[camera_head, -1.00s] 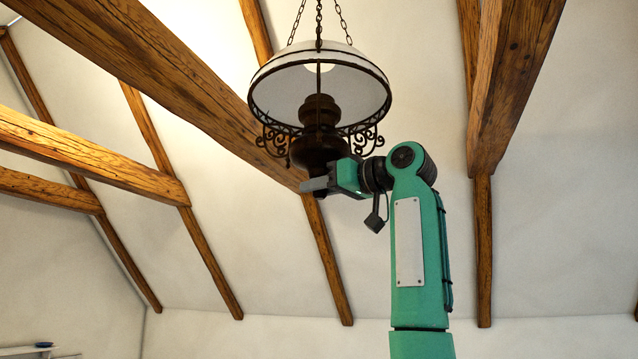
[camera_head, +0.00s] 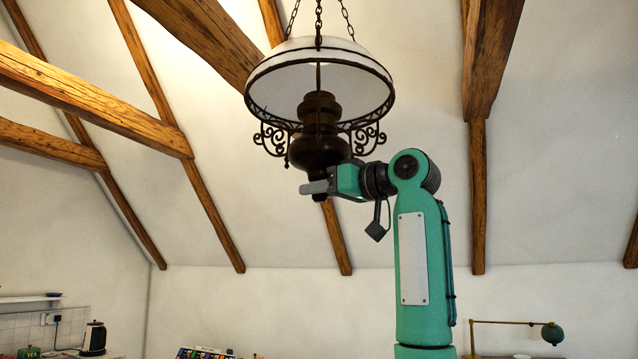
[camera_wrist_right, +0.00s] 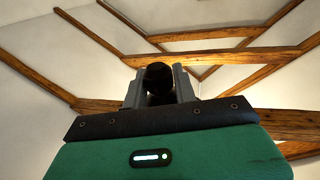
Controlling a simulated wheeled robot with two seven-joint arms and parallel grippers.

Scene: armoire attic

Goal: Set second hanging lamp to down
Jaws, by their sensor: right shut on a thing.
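The hanging lamp (camera_head: 319,85) has a white glass shade with a dark metal rim, scrolled brackets and a dark turned body, and hangs from chains near the top middle of the head view. My right gripper (camera_head: 317,187) reaches in from the right and is shut on the dark knob at the lamp's bottom. In the right wrist view, the round dark end of the lamp (camera_wrist_right: 158,78) sits between the two grey fingers of my right gripper (camera_wrist_right: 160,88). My left gripper is not in view.
The air left of the lamp is clear.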

